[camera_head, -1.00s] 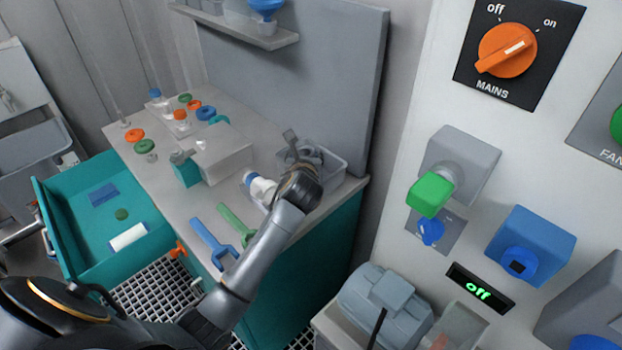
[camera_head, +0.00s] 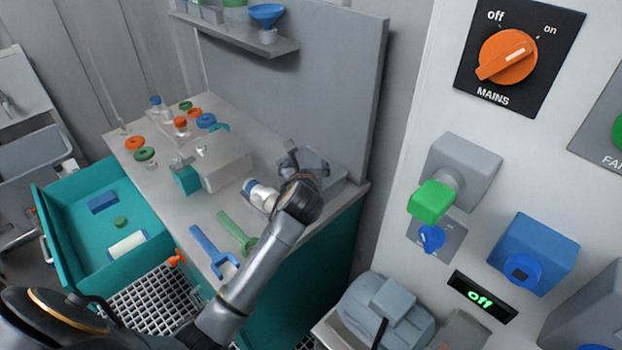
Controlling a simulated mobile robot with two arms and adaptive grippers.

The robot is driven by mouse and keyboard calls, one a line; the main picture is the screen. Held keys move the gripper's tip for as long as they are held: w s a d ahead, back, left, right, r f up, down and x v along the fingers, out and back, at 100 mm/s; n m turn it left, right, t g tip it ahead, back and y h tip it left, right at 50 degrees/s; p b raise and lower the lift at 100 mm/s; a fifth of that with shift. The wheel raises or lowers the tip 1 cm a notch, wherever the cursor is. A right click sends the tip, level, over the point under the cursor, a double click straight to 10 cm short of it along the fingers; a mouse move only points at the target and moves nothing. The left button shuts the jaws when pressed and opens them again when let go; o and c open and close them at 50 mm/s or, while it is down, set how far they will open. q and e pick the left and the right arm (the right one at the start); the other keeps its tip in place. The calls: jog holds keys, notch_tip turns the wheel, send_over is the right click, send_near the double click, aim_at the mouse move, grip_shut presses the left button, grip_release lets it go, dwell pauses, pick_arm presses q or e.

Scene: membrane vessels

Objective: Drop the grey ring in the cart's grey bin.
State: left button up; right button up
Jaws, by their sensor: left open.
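My left gripper (camera_head: 291,155) is open at the grey open-topped tray (camera_head: 338,188) on the counter's right end. The dark wrist hides part of the tray and what lies in it. I cannot make out the grey ring; it may be hidden by the gripper or wrist. I cannot tell whether anything lies between the fingers. No container in view is clearly the cart's grey bin. My right gripper is not in view.
A blue-and-white bottle (camera_head: 262,194) lies beside the wrist. Blue (camera_head: 210,250) and green (camera_head: 235,233) forked tools lie on the counter. A pale box (camera_head: 222,165) stands behind. An open teal drawer (camera_head: 160,232) juts out left. The control panel (camera_head: 400,190) rises at right.

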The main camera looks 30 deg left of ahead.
pick_arm(q)
jog(key=v, duration=1.1)
jog(key=shift+f, duration=0.1)
